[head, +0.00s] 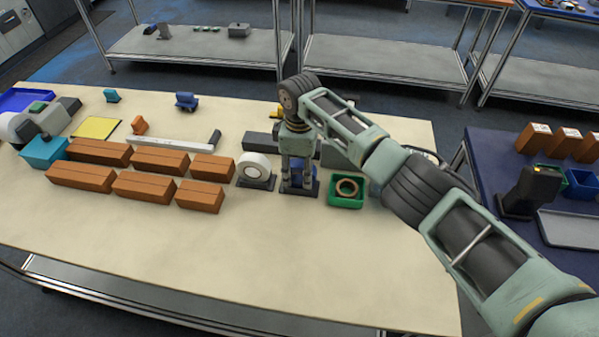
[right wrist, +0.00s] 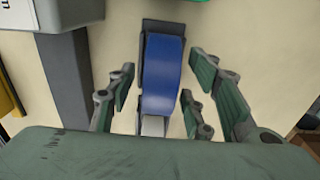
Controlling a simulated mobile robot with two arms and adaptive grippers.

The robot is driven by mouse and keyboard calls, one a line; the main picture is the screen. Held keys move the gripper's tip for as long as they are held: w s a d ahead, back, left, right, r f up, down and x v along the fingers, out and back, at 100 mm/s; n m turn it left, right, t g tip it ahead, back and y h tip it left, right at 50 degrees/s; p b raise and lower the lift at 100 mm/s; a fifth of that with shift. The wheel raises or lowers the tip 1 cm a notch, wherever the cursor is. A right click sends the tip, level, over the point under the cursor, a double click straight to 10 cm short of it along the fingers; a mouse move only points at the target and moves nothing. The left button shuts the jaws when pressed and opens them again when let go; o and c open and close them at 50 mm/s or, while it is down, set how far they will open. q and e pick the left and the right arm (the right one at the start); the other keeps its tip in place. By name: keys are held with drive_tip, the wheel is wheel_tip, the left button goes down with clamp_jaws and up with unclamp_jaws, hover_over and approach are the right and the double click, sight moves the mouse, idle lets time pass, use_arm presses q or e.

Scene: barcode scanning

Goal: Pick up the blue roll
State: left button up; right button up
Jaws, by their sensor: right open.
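The blue roll (right wrist: 161,75) sits on a dark stand in the right wrist view, between the two fingers of my right gripper (right wrist: 162,92). There is a visible gap on either side of the roll. In the head view my right gripper (head: 299,182) points down over the roll (head: 296,180), which is mostly hidden behind the fingers. The gripper is open and holds nothing. My left gripper is not in view.
A white roll (head: 254,167) on its stand is close on the left. A green bin (head: 346,203) with a ring-shaped roll (head: 347,187) is close on the right. Several brown boxes (head: 116,177) stand farther left. The table's front part (head: 270,260) is clear.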

sight(302, 163)
clamp_jaws()
drive_tip(key=shift+r, duration=0.15)
idle(0.4)
drive_tip(key=shift+w+r, duration=0.1)
drive_tip(key=shift+r, duration=0.15)
drive_tip(key=r, duration=0.1)
drive_tip(key=r+b, duration=0.1)
drive_tip(key=r, duration=0.1)
drive_tip(key=shift+d+r+b, duration=0.25)
drive_tip(key=shift+d+b, duration=0.05)
drive_tip(key=shift+d, duration=0.05)
drive_tip(key=s+d+r+b, duration=0.1)
drive_tip(key=s+d+r, duration=0.5)
drive_tip(key=d, duration=0.3)
drive_tip(key=shift+d+r, duration=0.2)
drive_tip(key=shift+r, duration=0.2)
drive_tip(key=shift+s, duration=0.1)
